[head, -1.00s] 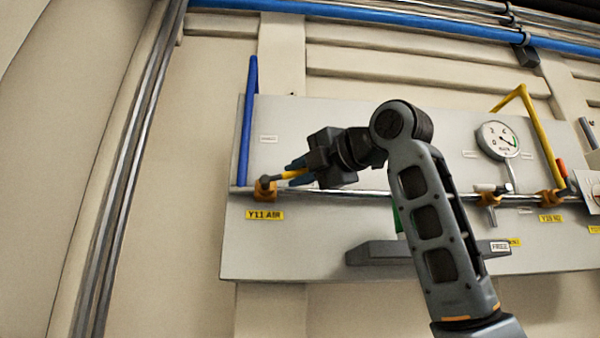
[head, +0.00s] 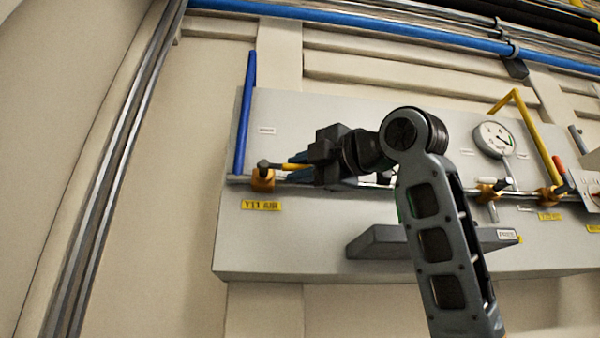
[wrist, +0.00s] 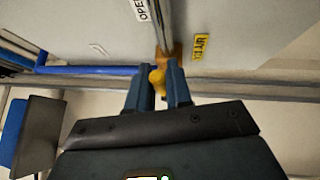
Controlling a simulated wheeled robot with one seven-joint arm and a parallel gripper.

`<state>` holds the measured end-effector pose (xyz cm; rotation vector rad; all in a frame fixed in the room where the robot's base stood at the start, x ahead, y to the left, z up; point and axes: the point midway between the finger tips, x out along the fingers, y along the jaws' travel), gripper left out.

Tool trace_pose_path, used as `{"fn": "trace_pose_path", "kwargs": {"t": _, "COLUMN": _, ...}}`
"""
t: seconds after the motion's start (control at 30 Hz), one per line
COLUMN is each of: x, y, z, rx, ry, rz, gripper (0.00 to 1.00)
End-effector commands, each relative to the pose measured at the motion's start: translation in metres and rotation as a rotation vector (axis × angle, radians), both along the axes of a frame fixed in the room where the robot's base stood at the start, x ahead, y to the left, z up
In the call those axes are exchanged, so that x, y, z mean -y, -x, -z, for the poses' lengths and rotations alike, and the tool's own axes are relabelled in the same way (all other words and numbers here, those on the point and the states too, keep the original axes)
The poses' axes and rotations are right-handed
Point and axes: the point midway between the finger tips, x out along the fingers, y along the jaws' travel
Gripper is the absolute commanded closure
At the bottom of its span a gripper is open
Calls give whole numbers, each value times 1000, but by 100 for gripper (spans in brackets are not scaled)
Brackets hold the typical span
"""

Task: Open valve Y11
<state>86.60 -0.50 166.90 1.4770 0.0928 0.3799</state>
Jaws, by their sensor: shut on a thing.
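Valve Y11 (head: 263,181) is an orange body on the horizontal pipe at the panel's left side, above a yellow label (head: 261,205). In the wrist view the label (wrist: 201,47) reads Y11 AIR. The yellow handle (head: 292,166) points right from the valve, roughly along the pipe. My gripper (head: 299,169) comes from the right with its blue fingers around the handle. In the wrist view my gripper (wrist: 158,78) is shut on the yellow handle (wrist: 157,79). The handle's far end is hidden by the gripper.
A blue pipe (head: 245,115) rises just left of the valve. A pressure gauge (head: 493,140), another orange valve (head: 549,200) and a yellow pipe (head: 535,130) are at the right. A grey ledge (head: 375,244) juts out below my arm. An OPEN label (wrist: 142,10) shows in the wrist view.

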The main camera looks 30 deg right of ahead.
Motion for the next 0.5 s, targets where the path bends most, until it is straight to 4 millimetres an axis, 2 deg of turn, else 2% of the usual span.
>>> {"fn": "trace_pose_path", "kwargs": {"t": 0.27, "x": 0, "y": -1, "z": 2, "rx": -4, "ry": -1, "rz": 1, "gripper": 100}}
{"fn": "trace_pose_path", "kwargs": {"t": 0.3, "x": 0, "y": -1, "z": 2, "rx": -4, "ry": -1, "rz": 1, "gripper": 77}}
{"fn": "trace_pose_path", "kwargs": {"t": 0.5, "x": 0, "y": -1, "z": 2, "rx": -3, "ry": -1, "rz": 1, "gripper": 59}}
